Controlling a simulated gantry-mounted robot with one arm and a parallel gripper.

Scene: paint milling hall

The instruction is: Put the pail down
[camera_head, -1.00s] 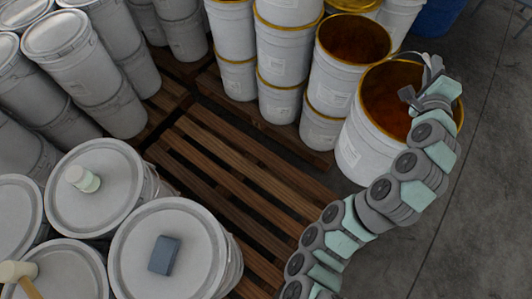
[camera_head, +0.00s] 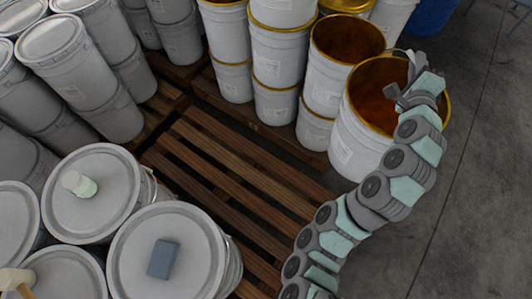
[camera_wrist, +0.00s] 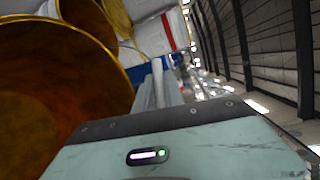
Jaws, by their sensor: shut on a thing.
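The pail (camera_head: 352,140) is white outside, with an amber-gold inside and rim. It is open-topped and stands at the right in the head view, roughly upright. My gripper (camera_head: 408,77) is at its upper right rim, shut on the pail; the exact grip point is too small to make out. Beside the pail is the slatted wooden pallet (camera_head: 222,160). Whether the pail's base touches anything is hidden or unclear. In the wrist view the pail's amber inside (camera_wrist: 50,100) fills the left. The fingers point away at the centre and their tips are unclear.
Stacked white pails with gold rims, such as the open one (camera_head: 325,88), stand close left of the pail. Grey lidded drums (camera_head: 165,215) fill the near left; a blue block (camera_head: 163,258) lies on one. Pallet slats at the centre are bare. Grey floor (camera_head: 465,200) is clear at the right.

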